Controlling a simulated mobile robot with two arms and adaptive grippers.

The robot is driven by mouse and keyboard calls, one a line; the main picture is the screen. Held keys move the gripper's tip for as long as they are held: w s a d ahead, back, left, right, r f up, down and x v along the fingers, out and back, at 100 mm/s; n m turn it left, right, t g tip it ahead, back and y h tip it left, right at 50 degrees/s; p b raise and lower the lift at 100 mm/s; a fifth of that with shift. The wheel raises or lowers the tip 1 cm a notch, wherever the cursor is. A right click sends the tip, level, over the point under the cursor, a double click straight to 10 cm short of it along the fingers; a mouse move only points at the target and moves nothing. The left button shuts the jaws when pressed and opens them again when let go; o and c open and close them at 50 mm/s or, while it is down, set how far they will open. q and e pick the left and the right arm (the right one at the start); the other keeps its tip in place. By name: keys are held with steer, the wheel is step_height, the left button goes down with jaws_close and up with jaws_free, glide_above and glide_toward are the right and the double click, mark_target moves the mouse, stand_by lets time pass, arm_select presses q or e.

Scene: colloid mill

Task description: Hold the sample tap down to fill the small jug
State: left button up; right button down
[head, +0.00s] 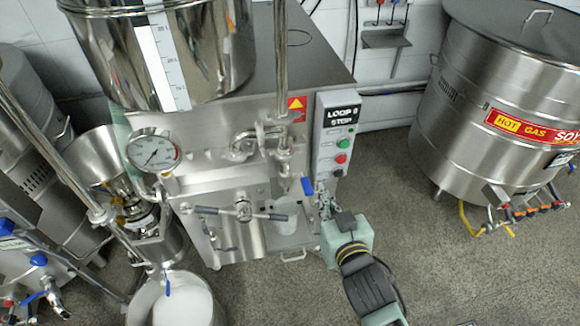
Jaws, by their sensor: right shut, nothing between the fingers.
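The sample tap has a blue lever (307,187) below the outlet pipe, at the front right of the steel mill. A small pale jug (286,224) stands in the recess under it; its fill level cannot be made out. My right gripper (325,203) reaches up from the bottom right, just right of and slightly below the blue lever. Its fingers are shut with nothing between them. I cannot tell whether a fingertip touches the lever. My left gripper is not in view.
A control box (337,130) with green and red buttons is above my right gripper. A T-handle (242,211) sticks out left of the jug. A bucket of white liquid (183,308) stands bottom left.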

steer(key=r, duration=0.2)
steer(key=p, duration=0.1)
glide_above(311, 193)
steer(key=f, duration=0.2)
steer(key=shift+w+f, duration=0.2)
steer(key=shift+f, duration=0.2)
step_height(311, 193, down, 3)
steer(key=shift+r, duration=0.1)
steer(key=shift+s+f, duration=0.1)
steer(key=shift+f, duration=0.55)
